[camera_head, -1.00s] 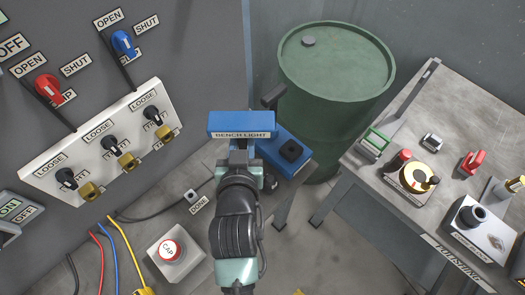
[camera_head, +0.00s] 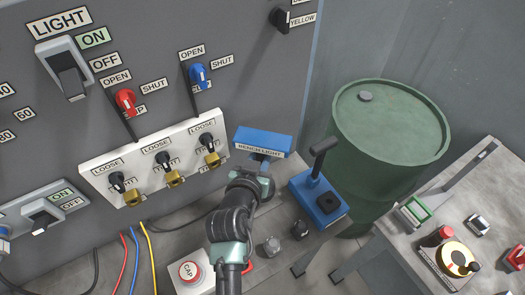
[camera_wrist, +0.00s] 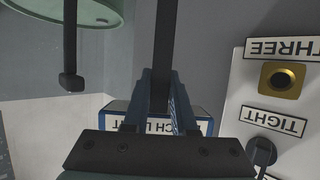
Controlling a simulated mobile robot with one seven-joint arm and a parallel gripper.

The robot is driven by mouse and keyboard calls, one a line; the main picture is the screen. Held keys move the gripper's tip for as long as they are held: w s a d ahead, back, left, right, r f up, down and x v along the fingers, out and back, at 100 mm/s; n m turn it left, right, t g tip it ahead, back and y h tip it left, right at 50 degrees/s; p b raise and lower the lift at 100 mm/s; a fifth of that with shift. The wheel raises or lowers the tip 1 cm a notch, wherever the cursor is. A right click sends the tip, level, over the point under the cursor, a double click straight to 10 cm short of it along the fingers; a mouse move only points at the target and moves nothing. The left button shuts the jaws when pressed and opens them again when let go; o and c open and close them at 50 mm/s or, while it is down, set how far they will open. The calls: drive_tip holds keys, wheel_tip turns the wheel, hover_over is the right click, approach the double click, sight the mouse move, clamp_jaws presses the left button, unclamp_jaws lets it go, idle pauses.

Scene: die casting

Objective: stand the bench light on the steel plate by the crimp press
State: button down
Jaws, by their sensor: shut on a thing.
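The bench light (camera_head: 262,142) has a blue head with a BENCH LIGHT label, tilted a little in the head view. My gripper (camera_head: 259,166) is just below the head. In the wrist view, my gripper (camera_wrist: 161,78) is shut on the light's dark stem (camera_wrist: 162,35), and part of its blue labelled head (camera_wrist: 118,112) shows behind the fingers. The light's base is hidden. A blue device with a black lever (camera_head: 318,200), apparently the crimp press, stands to the right on the bench, apart from the light. I cannot pick out the steel plate.
The panel with brass fittings (camera_head: 155,160) is close on the left. A green drum (camera_head: 390,130) stands behind right, with a cluttered side table (camera_head: 400,250) in front.

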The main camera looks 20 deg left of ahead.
drive_tip(key=f, duration=0.4)
drive_tip(key=shift+w+a+f, duration=0.2)
drive_tip(key=shift+w+a, duration=0.05)
drive_tip(key=shift+f, duration=0.15)
drive_tip(key=c, duration=0.7)
unclamp_jaws()
drive_tip(key=shift+s+d+f, duration=0.1)
drive_tip(key=shift+s+f, duration=0.1)
